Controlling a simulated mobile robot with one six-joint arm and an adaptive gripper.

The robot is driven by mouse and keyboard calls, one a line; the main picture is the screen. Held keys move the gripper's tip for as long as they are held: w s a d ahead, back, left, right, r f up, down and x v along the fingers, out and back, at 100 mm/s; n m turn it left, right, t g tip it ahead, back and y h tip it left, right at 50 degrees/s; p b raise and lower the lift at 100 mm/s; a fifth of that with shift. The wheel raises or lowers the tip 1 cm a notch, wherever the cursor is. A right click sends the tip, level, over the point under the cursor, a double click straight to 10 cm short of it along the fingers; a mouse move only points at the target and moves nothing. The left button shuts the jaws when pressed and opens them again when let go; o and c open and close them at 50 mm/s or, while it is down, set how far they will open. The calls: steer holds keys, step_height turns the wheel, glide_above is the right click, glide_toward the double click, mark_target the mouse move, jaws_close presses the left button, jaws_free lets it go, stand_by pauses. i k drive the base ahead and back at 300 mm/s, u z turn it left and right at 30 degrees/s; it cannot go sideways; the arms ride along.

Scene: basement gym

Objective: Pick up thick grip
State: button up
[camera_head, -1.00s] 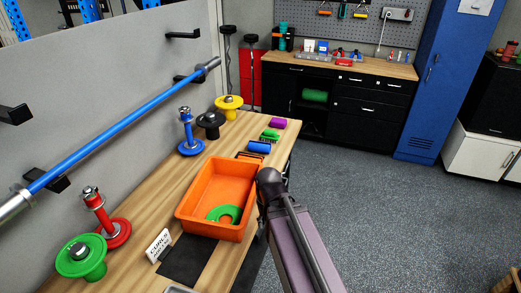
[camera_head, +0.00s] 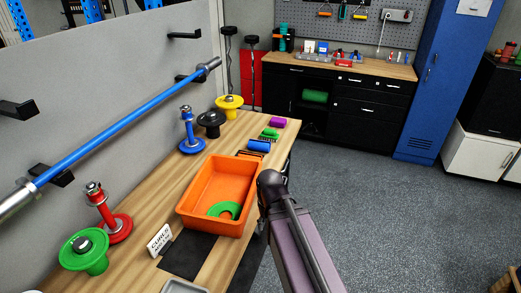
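A blue roll-shaped piece (camera_head: 259,146), a green piece (camera_head: 270,134) and a purple piece (camera_head: 278,123) lie in a row along the far right of the wooden bench (camera_head: 160,200). They look like grips, but I cannot tell which one is the thick grip. The green piece seems to rest on a small dark stand. My arm rises at the bench's right edge, beside an orange bin. My gripper is not in view, so its opening and any contents are hidden.
The orange bin (camera_head: 183,211) holds a green curved piece (camera_head: 232,208). Weight plates on posts, green (camera_head: 75,262), red (camera_head: 119,230), blue (camera_head: 191,146), black and yellow, stand along the wall side. A blue barbell (camera_head: 125,125) hangs above. Open floor (camera_head: 400,220) lies right.

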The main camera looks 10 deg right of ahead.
mark_target(256, 145)
steer(key=k, duration=1.25)
steer(key=z, duration=0.45)
steer(key=i, duration=2.05)
steer(key=u, duration=0.5)
